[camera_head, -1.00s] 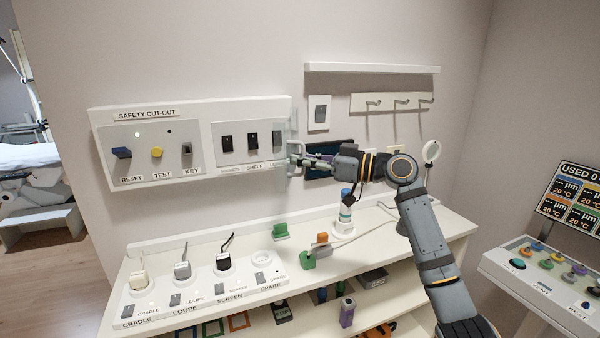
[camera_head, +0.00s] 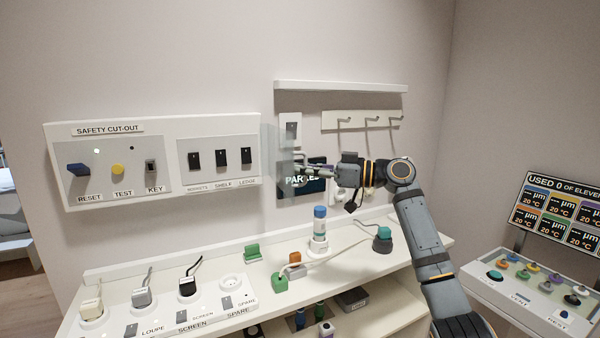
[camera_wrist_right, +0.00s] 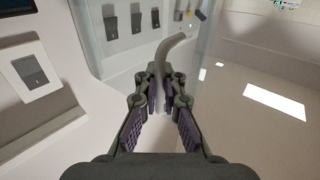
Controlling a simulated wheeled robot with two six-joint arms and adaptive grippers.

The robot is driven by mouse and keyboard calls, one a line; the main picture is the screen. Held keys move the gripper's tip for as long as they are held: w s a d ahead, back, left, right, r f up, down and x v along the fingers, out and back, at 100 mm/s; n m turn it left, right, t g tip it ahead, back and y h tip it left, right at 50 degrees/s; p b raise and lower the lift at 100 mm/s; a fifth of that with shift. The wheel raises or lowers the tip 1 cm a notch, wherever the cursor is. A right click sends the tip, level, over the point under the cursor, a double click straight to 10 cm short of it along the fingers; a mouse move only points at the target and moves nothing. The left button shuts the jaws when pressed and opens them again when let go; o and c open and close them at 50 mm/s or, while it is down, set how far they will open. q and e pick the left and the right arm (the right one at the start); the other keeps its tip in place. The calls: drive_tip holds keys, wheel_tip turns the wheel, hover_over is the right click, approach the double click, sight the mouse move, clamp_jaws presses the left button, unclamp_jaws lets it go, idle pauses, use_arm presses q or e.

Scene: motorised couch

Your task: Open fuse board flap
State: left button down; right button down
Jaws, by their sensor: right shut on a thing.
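The fuse board (camera_head: 219,158) is the right part of the white safety cut-out panel, with three dark switches labelled below. Its clear flap (camera_head: 272,150) stands out from the board's right edge, and the switches are uncovered. My right gripper (camera_head: 303,168) is at the flap's outer side, in front of the dark wall display. In the right wrist view the fingers (camera_wrist_right: 165,92) are closed around the curved grey handle (camera_wrist_right: 178,48), beside the clear pane (camera_wrist_right: 235,65). The pane is see-through, so its exact angle is hard to tell. My left gripper is not in view.
A dark wall display (camera_head: 314,185) is behind the gripper. A white wall switch (camera_head: 290,130) and a hook rail (camera_head: 360,119) are close by.

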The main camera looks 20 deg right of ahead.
drive_tip(key=shift+f, duration=0.15)
drive_tip(key=c, duration=1.8)
unclamp_jaws()
drive_tip(key=shift+d, duration=0.1)
drive_tip(key=shift+o, duration=0.2)
drive_tip(key=shift+s+d, duration=0.1)
drive_tip(key=shift+s, duration=0.1)
drive_tip(key=v, duration=1.2)
